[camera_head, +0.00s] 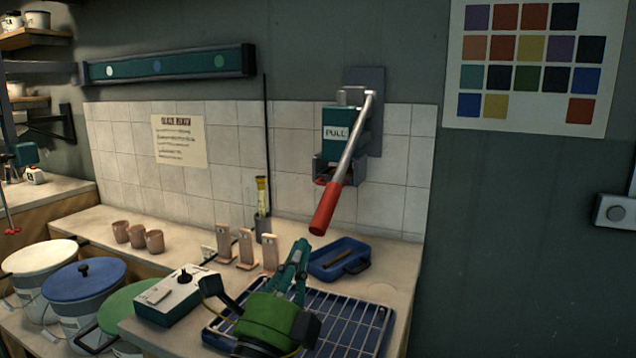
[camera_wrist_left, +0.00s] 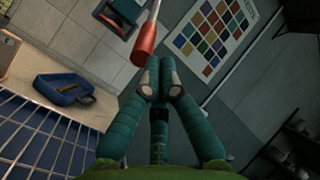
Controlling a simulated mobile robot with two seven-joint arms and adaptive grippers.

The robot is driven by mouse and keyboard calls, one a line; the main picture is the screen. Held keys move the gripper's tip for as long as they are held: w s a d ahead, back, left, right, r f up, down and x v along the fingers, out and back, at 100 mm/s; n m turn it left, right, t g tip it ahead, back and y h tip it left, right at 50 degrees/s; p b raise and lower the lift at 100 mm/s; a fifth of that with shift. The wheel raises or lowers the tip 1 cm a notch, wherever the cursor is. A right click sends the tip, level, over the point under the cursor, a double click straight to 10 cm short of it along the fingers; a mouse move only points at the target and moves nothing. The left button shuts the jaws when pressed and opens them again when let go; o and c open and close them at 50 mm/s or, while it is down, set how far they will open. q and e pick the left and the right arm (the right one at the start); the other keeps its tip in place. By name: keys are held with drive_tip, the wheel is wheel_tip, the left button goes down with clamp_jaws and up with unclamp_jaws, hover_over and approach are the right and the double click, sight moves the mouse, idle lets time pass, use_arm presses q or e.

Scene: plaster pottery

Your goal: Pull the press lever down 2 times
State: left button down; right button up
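The press lever is a grey metal bar with a red grip (camera_head: 328,208). It hangs out and down from the wall press (camera_head: 338,128), whose teal front carries a "PULL" label. The red grip also shows in the left wrist view (camera_wrist_left: 143,45). My left gripper (camera_head: 301,244) has teal fingers with their tips together, just below the grip's lower end. In the left wrist view the fingertips (camera_wrist_left: 157,78) are beside the grip, which is not between them. Whether they touch it I cannot tell. My right gripper is in neither view.
A wire rack (camera_head: 345,325) lies under my left gripper. A blue tray (camera_head: 325,268) holding a dark bar sits behind it. Several pinkish blocks (camera_head: 246,247), a control box (camera_head: 168,298) and brown cups (camera_head: 137,236) stand to the left. Lidded buckets (camera_head: 84,278) stand at the lower left.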

use_arm(q)
wheel_tip(320, 180, up, 4)
drive_tip(key=s+n+g+p, duration=0.15)
drive_tip(key=n+p, duration=0.35)
drive_tip(key=n, duration=0.5)
wheel_tip(320, 180, up, 5)
drive_tip(key=n+p, duration=0.7)
drive_tip(key=n, duration=0.2)
hover_over(319, 223)
drive_tip(key=s, duration=0.2)
drive_tip(key=w+f, duration=0.1)
drive_tip(key=f+g, duration=0.1)
drive_tip(key=f, duration=0.1)
drive_tip(key=shift+w+d+y, duration=0.1)
drive_tip(key=shift+w+y, duration=0.2)
drive_tip(key=shift+w, duration=0.05)
drive_tip(key=shift+w+f, duration=0.25)
drive_tip(key=shift+f, duration=0.1)
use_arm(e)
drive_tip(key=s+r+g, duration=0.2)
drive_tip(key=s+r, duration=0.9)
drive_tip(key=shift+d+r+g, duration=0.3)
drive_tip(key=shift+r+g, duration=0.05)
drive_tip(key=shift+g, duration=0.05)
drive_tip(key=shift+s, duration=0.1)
